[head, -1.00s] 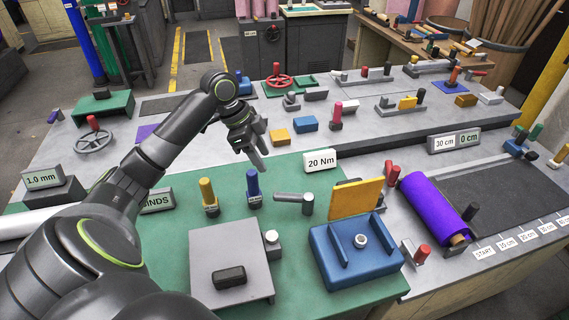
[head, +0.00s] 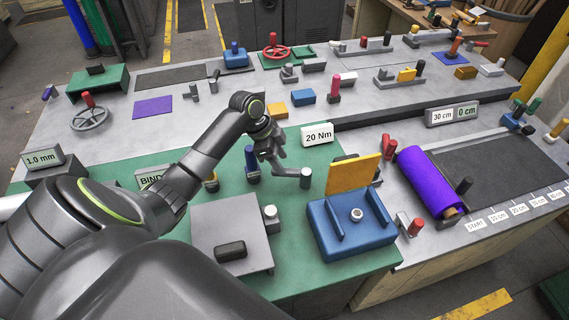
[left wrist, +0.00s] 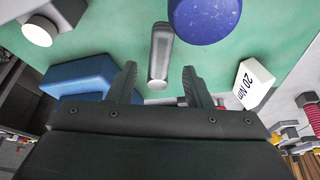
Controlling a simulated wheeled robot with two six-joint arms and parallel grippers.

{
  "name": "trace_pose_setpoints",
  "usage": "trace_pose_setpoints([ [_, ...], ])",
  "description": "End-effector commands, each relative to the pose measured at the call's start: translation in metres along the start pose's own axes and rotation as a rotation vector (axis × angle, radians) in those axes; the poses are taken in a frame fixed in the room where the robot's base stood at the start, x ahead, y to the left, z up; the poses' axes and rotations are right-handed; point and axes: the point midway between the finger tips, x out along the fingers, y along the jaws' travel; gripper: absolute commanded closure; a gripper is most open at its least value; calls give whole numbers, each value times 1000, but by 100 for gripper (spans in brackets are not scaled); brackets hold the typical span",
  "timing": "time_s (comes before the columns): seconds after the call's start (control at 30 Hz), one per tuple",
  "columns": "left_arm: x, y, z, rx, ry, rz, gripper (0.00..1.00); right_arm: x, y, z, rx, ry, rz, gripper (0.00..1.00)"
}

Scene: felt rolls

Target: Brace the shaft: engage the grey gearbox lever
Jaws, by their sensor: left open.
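The grey gearbox lever (head: 290,173) is a short horizontal bar joined to an upright grey post (head: 306,179) on the green mat (head: 325,150). In the left wrist view the grey bar (left wrist: 160,50) runs down the picture with its pale end toward me. My left gripper (head: 279,165) is open, above or beside the bar's left end. In the left wrist view its two fingertips (left wrist: 160,78) appear on either side of the bar's end. I cannot tell whether they touch it. My right gripper is not in view.
A blue lever (head: 251,165) stands just left of my gripper. A 20 Nm sign (head: 318,134) stands behind the lever. A grey box (head: 205,225) and a blue fixture (head: 328,238) with a yellow plate (head: 354,172) lie in front.

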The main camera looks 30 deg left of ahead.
Motion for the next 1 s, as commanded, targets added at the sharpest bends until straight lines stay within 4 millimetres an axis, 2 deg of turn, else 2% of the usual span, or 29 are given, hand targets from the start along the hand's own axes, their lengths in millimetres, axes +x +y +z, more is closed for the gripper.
trace_pose_setpoints([
  [0.1, 18, 1, -1, -1, 2, 3, 55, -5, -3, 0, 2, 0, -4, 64],
  [0.23, 31, 0, -1, -1, 1, 1, 55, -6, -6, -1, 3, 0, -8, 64],
  [0.6, 38, 0, 0, 2, 0, -1, 55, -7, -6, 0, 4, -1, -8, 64],
  [0.93, 37, 0, 0, 1, 0, -1, 96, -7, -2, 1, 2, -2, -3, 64],
  [1.0, 37, 0, 0, 1, 0, -1, 100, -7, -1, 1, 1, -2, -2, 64],
])
